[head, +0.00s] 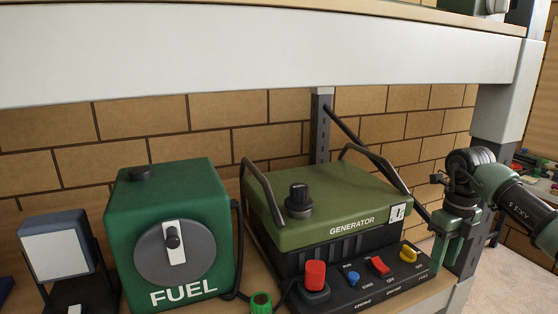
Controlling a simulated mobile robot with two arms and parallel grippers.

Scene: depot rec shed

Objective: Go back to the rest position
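My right gripper (446,255) is at the right side of the head view, fingers pointing down, just off the right end of the generator (335,205). It looks open, with a narrow gap between the fingers, and I see nothing held in it. The generator is olive green with a black base and stands on the shelf. My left gripper is not in view.
A green FUEL box (190,190) with a grey dial stands left of the generator, beside a small grey lamp-like box (57,250). The generator panel carries a red knob (315,275) and several switches. A white beam (250,50) crosses above; a post (500,120) stands close behind my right arm.

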